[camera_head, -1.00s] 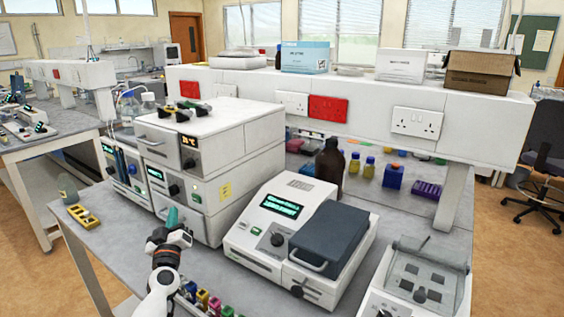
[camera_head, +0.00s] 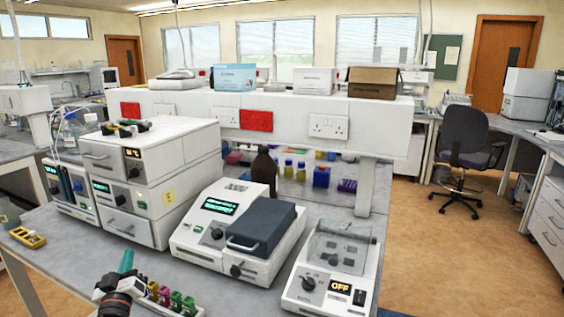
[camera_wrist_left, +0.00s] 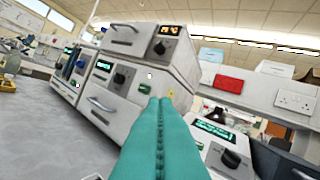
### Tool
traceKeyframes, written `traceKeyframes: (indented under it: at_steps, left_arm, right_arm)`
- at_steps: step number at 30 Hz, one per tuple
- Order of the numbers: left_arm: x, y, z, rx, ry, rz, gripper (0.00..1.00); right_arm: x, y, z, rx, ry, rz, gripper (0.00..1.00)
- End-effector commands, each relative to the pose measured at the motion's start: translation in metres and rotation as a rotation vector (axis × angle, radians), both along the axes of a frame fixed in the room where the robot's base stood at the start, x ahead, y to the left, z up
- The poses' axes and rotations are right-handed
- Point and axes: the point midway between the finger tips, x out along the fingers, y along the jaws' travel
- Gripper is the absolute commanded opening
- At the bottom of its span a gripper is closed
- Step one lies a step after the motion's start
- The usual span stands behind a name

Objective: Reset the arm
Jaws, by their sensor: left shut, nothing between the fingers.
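My left gripper (camera_head: 126,262) comes in at the bottom left of the head view, above the bench's front part. Its teal fingers are pressed together with nothing between them, and they also show in the left wrist view (camera_wrist_left: 160,105). They point toward the stacked white instruments (camera_head: 150,180), apart from them. My right gripper is not in view.
A white instrument with a dark lid (camera_head: 262,225) stands right of the stack. A device with a clear cover and an OFF display (camera_head: 335,275) is at the front right. Several coloured tubes (camera_head: 175,300) stand beside my left gripper. A yellow rack (camera_head: 27,238) lies at left.

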Motion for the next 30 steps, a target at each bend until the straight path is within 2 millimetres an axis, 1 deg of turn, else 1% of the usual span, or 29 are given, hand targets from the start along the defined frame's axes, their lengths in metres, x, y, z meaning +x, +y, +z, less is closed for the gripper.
traceKeyframes:
  at_steps: [1,5,8,11,14,15,17,18,20,21,23,24,25,27,30]
  left_arm:
    - [-0.004,-0.011,-0.005,0.016,0.018,-0.035,0.00]
    - [-0.014,-0.042,-0.019,0.065,0.072,-0.132,0.00]
    - [-0.027,-0.070,-0.034,0.108,0.131,-0.218,0.00]
    - [-0.045,-0.100,-0.052,0.156,0.206,-0.311,0.00]
    - [-0.072,-0.133,-0.077,0.212,0.314,-0.415,0.00]
    - [-0.087,-0.148,-0.090,0.237,0.373,-0.460,0.00]
    - [-0.115,-0.169,-0.110,0.277,0.475,-0.528,0.00]
    - [-0.136,-0.181,-0.124,0.304,0.552,-0.567,0.00]
    - [-0.169,-0.194,-0.143,0.338,0.673,-0.611,0.00]
    - [-0.190,-0.200,-0.154,0.357,0.751,-0.630,0.00]
    - [-0.219,-0.205,-0.166,0.380,0.860,-0.645,0.00]
    - [-0.237,-0.206,-0.173,0.390,0.926,-0.647,0.00]
    - [-0.249,-0.206,-0.177,0.398,0.972,-0.646,0.00]
    - [-0.276,-0.204,-0.183,0.409,1.069,-0.636,0.00]
    - [-0.309,-0.200,-0.189,0.416,1.189,-0.613,0.00]
  right_arm:
    - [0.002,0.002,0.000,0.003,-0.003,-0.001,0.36]
    - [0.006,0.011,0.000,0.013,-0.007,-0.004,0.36]
    - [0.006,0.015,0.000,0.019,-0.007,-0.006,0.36]
    - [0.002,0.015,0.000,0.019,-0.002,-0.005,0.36]
    - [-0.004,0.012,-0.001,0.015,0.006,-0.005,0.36]
    - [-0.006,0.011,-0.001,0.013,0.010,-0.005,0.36]
    - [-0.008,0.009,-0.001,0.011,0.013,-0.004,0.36]
    - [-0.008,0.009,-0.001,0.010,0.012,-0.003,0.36]
    - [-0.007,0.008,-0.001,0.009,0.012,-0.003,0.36]
    - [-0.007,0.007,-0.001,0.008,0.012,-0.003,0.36]
    - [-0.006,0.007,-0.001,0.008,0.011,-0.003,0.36]
    - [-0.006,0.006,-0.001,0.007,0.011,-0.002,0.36]
    - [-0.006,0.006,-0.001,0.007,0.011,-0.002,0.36]
    - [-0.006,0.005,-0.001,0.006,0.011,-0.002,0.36]
    - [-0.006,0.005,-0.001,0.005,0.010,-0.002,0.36]
